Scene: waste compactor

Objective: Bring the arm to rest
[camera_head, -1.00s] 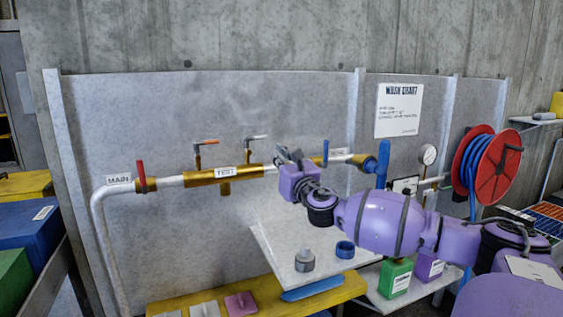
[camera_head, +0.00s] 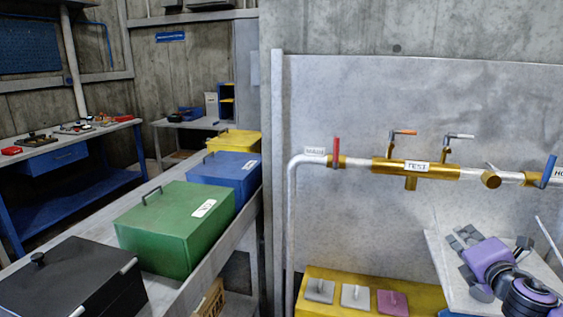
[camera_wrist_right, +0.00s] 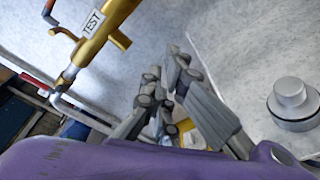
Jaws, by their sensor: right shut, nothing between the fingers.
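My left gripper is not in view.
The pipe (camera_head: 417,168) with red, orange and blue levers runs along the grey panel. Black, green (camera_head: 175,225), blue and yellow bins line the left. A grey lidded object (camera_wrist_right: 293,100) stands on a pale surface near the gripper.

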